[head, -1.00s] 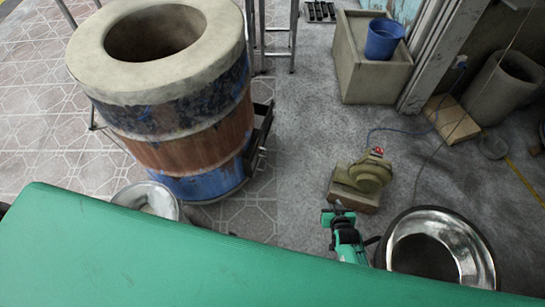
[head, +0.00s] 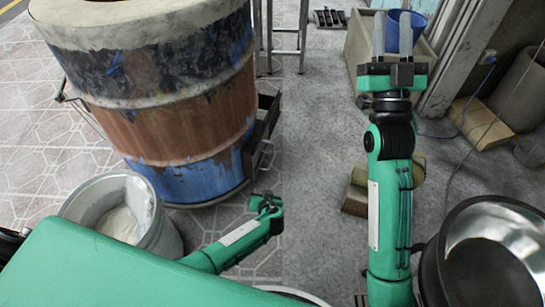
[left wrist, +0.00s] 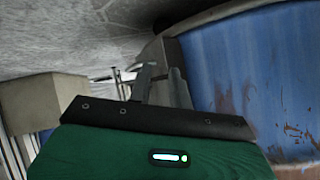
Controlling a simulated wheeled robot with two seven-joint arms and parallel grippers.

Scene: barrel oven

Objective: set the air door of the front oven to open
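The front oven (head: 165,95) is a barrel with a pale clay top and blue, brown and blue bands, at the left of the head view. Its blue wall (left wrist: 245,75) fills the right of the left wrist view. A dark metal fitting (head: 262,130) projects from its lower right side; I cannot tell the air door's position. My left gripper (head: 266,203) is low, just right of the oven's base; its two fingers (left wrist: 160,78) are apart and empty beside the blue wall. My right gripper (head: 392,38) is raised at the right, its fingers apart and empty.
A metal bucket (head: 165,232) with white contents stands in front of the oven. A large steel bowl (head: 490,225) is at lower right. A blue bucket (head: 415,20) is at the back, partly hidden by my right gripper. Grey floor (head: 310,120) between is clear.

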